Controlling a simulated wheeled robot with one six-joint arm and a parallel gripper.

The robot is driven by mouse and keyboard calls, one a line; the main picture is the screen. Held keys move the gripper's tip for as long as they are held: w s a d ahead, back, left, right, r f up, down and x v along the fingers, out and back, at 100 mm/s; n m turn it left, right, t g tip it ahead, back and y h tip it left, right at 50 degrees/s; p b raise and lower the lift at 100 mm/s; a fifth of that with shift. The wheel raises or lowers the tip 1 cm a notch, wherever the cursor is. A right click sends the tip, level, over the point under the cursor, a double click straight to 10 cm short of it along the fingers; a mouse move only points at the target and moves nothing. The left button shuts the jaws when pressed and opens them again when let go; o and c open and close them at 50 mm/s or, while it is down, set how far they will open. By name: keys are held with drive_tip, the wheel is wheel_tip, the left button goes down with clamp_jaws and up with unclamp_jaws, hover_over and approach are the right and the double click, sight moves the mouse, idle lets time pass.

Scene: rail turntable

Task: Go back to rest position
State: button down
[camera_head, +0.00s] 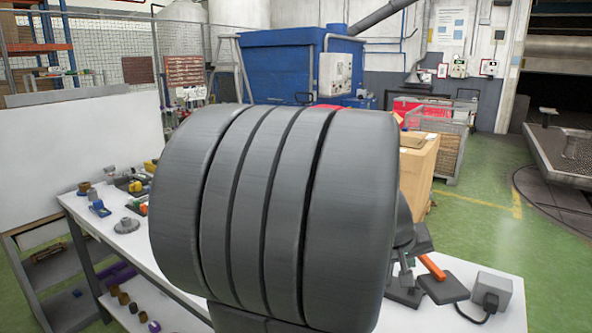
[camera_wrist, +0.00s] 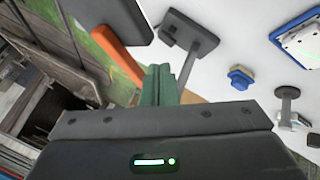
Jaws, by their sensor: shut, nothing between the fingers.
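In the wrist view my gripper (camera_wrist: 163,72) points over the white table, its narrow greenish fingers together with nothing between them. Its dark body with a lit green strip fills the bottom of that view. In the head view my own large grey arm link covers the middle and hides most of my gripper and part of the table. The white workbench (camera_head: 100,228) shows on both sides of the arm.
An orange bar (camera_head: 432,267) and dark plates lie at the bench's right, beside a grey box (camera_head: 492,290) with a cable. Several small parts lie on the left. In the wrist view, a blue piece (camera_wrist: 241,78) lies on the white surface. Green floor (camera_head: 480,215) is open behind right.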

drive_tip(key=w+a+m+g+h+p, duration=0.2)
drive_tip(key=w+a+m+g+p, duration=0.3)
drive_tip(key=a+m, duration=0.4)
drive_tip(key=shift+w+a+g, duration=0.3)
drive_tip(key=shift+w+a, duration=0.35)
drive_tip(key=shift+w, duration=0.15)
idle(0.5)
